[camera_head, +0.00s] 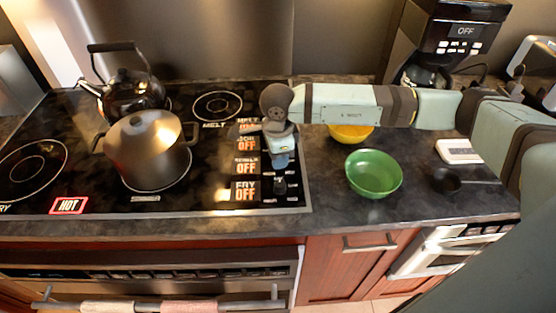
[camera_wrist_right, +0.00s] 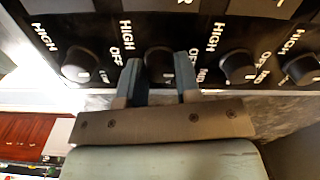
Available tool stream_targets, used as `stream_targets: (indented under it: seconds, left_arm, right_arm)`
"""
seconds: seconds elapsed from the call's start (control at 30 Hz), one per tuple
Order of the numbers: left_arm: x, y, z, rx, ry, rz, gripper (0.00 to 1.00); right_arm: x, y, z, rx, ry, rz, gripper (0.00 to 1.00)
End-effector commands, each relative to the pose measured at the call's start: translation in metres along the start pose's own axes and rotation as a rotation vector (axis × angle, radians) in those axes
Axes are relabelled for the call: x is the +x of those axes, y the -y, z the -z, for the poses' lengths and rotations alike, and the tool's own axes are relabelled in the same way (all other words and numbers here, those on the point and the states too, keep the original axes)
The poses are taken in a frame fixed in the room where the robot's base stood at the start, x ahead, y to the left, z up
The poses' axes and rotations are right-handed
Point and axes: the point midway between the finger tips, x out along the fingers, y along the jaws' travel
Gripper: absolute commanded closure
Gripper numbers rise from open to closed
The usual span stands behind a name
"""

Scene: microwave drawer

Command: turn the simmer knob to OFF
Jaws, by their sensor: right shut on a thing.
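My right gripper (camera_head: 280,163) reaches down over the row of knobs at the right edge of the cooktop. In the right wrist view its two blue fingers (camera_wrist_right: 160,82) sit on either side of a black knob (camera_wrist_right: 158,64), second from the left, and are shut on it. This knob lines up with the simmer display (camera_head: 246,167), the second from the front, which appears to read OFF. The head view hides most of the knob behind the gripper. My left gripper is not in view.
The fry knob (camera_head: 279,185) is just in front, and other knobs (camera_wrist_right: 238,66) sit close by. A pot (camera_head: 147,150) and a kettle (camera_head: 135,92) stand on the cooktop. A green bowl (camera_head: 373,174) and a yellow bowl (camera_head: 350,133) are on the counter to the right.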

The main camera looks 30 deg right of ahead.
Motion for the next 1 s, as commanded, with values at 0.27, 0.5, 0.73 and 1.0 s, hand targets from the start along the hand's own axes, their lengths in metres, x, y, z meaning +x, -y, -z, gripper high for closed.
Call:
stream_targets:
  seconds: [0.27,0.5,0.73,1.0]
  left_arm:
    - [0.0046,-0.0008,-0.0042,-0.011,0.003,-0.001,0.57]
    - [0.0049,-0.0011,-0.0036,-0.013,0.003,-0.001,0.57]
    - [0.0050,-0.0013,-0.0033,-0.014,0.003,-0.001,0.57]
    - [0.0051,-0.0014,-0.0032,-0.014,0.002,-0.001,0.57]
  right_arm:
    - [-0.0009,0.0010,-0.0005,-0.066,0.002,0.003,0.93]
    - [-0.0017,0.0009,-0.0004,-0.075,0.002,0.003,0.93]
    - [-0.0017,0.0009,-0.0004,-0.074,0.002,0.003,0.65]
    - [-0.0008,0.0004,-0.0002,-0.074,0.001,0.001,0.44]
